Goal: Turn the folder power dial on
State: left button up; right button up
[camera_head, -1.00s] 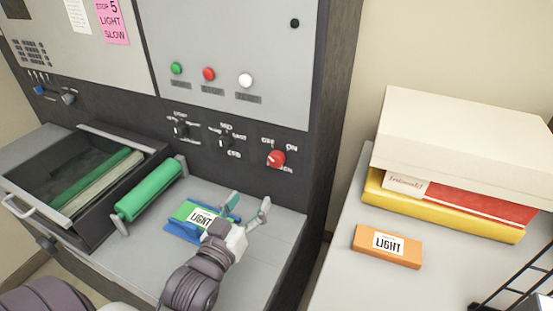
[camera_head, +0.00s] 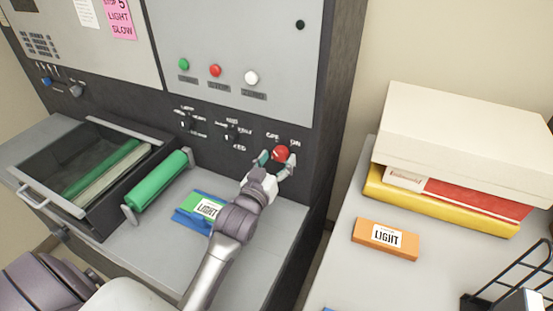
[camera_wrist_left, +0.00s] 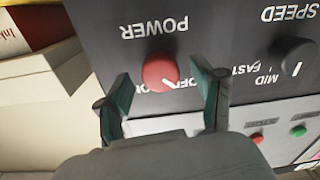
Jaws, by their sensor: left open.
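The red power dial (camera_head: 280,153) is on the dark lower panel of the machine, with "OFF" and "ON" marks above it in the head view. In the left wrist view the red dial (camera_wrist_left: 160,72) shows upside down, with "POWER" beside it and a white pointer line on its face. My left gripper (camera_head: 275,161) is at the dial. Its two teal-padded fingers (camera_wrist_left: 163,95) are open, one on each side of the dial, with gaps to it in the wrist view. My right gripper is not seen.
Two black dials (camera_head: 231,131) are left of the red one; one speed dial (camera_wrist_left: 292,62) is near the fingers. Green, red and white buttons (camera_head: 251,78) sit above. A tray (camera_head: 30,190), green roller (camera_head: 160,187) and "LIGHT" block (camera_head: 190,224) are on the left counter.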

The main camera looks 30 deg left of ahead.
pick_arm(q)
jog(key=shift+c, duration=0.4)
jog(key=c, duration=1.1)
jog(key=shift+o, duration=0.2)
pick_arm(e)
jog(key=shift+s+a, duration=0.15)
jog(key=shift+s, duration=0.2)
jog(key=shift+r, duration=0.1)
pick_arm(q)
jog(key=m+p, duration=0.1)
jog(key=m, duration=0.2)
jog(key=m+p, duration=0.1)
jog(key=m, duration=0.3)
jog(key=shift+m, duration=0.4)
jog(key=m, duration=0.4)
jog(key=shift+m+p, duration=0.3)
jog(key=shift+m, duration=0.1)
jog(key=m, duration=0.5)
jog(key=shift+a+m+h, duration=0.1)
jog(key=shift+m+h, duration=0.2)
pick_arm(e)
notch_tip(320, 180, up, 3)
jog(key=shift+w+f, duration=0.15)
